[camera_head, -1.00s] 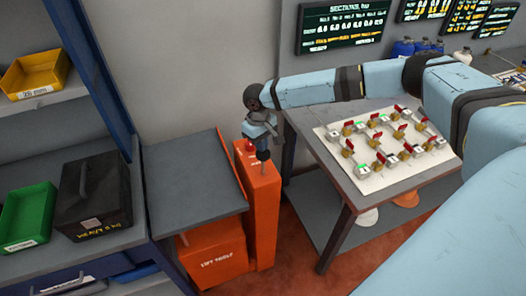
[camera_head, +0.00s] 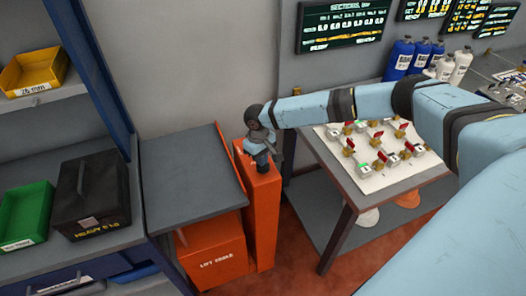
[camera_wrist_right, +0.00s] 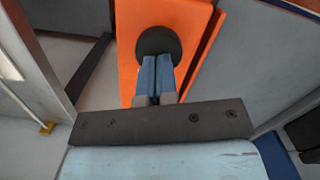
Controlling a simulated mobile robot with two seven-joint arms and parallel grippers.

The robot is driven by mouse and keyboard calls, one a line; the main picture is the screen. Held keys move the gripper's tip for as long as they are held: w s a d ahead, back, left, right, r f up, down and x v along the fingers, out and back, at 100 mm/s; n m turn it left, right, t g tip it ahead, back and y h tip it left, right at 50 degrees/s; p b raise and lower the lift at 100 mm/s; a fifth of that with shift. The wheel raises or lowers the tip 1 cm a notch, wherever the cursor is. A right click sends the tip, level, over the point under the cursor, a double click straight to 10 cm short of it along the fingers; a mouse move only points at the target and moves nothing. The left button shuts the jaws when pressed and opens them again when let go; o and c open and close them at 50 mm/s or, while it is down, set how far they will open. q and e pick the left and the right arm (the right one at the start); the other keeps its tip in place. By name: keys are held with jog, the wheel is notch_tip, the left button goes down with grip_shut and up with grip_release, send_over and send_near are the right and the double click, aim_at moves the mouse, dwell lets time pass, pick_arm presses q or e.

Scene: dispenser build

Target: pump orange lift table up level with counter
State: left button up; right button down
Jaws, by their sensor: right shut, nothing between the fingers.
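The orange lift table (camera_head: 215,250) stands between the blue-framed shelf and the counter. Its grey top plate (camera_head: 185,190) has an orange strip along its right edge. Its tall orange column (camera_head: 264,215) rises beside the plate. My right gripper (camera_head: 262,165) is over the top of this column, and its shut fingers are mostly hidden in the head view. In the right wrist view the shut blue fingers (camera_wrist_right: 157,62) point at a dark round pad (camera_wrist_right: 158,40) on the orange surface; whether they touch it I cannot tell. My left gripper is not in view.
The counter (camera_head: 345,190) on the right holds a white board (camera_head: 410,165) with several valve fittings. The shelf on the left holds a black case (camera_head: 92,195), a green bin (camera_head: 27,212) and a yellow bin (camera_head: 35,72). Orange floor shows between lift table and counter.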

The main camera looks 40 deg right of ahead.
jog(key=shift+s+f, duration=0.1)
jog(key=shift+f, duration=0.5)
jog(key=shift+w+r, duration=0.25)
jog(key=shift+w+a+r+p, duration=0.1)
jog(key=shift+w+r+p, duration=0.1)
jog(key=shift+w, duration=0.3)
jog(key=shift+w+a+r+p, duration=0.1)
jog(key=shift+w+r+p, duration=0.1)
jog(key=shift+w, duration=0.6)
jog(key=shift+r, duration=0.25)
notch_tip(320, 180, up, 13)
jog(key=w+b, duration=0.1)
jog(key=b, duration=0.1)
jog(key=shift+w+r, duration=0.15)
jog(key=shift+w, duration=0.05)
jog(key=shift+a, duration=0.1)
